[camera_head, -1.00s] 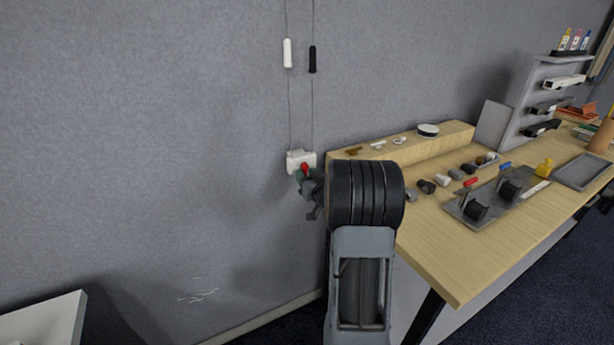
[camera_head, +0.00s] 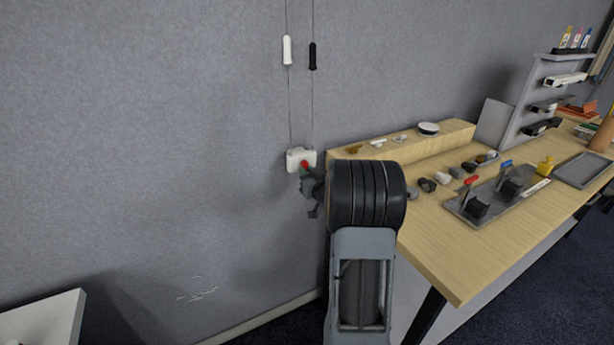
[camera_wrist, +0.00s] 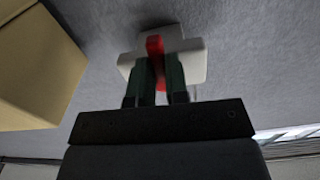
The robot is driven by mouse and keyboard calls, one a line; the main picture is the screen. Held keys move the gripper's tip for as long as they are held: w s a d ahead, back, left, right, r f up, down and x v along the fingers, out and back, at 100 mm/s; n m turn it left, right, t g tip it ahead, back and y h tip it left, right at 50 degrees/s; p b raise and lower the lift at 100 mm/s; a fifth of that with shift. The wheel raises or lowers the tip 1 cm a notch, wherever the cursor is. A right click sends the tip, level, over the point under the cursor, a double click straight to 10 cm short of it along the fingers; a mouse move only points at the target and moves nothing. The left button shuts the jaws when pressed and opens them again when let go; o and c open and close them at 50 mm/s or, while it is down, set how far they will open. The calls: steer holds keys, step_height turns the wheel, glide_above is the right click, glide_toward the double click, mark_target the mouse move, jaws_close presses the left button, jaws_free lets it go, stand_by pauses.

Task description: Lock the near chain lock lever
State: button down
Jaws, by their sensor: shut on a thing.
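The chain lock is a small white box (camera_head: 294,157) on the grey wall, with cords rising from it. Its red lever (camera_head: 304,165) shows at the lower right of the box. In the wrist view the white box (camera_wrist: 193,58) is ahead and the red lever (camera_wrist: 155,46) stands between my fingers. My gripper (camera_wrist: 159,72) is shut on the red lever, with a dark green finger on each side. In the head view my gripper (camera_head: 306,176) is at the box, and my arm hides part of it. The lever's lower part is partly hidden by the fingers.
A white pull (camera_head: 287,50) and a black pull (camera_head: 312,56) hang on the cords above. To the right stands a wooden table (camera_head: 450,250) with a raised ledge, small parts and a grey lever plate. A white surface (camera_head: 45,322) is at lower left.

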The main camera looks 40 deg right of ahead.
steer(key=shift+d+n, duration=0.1)
steer(key=shift+n, duration=0.3)
steer(key=c, duration=1.1)
jaws_free()
steer(key=shift+s, duration=0.15)
steer(key=s, duration=0.4)
steer(key=s+a, duration=0.1)
steer(key=s, duration=0.4)
steer(key=s+a+b, duration=0.1)
steer(key=s, duration=0.3)
steer(key=shift+s, duration=0.25)
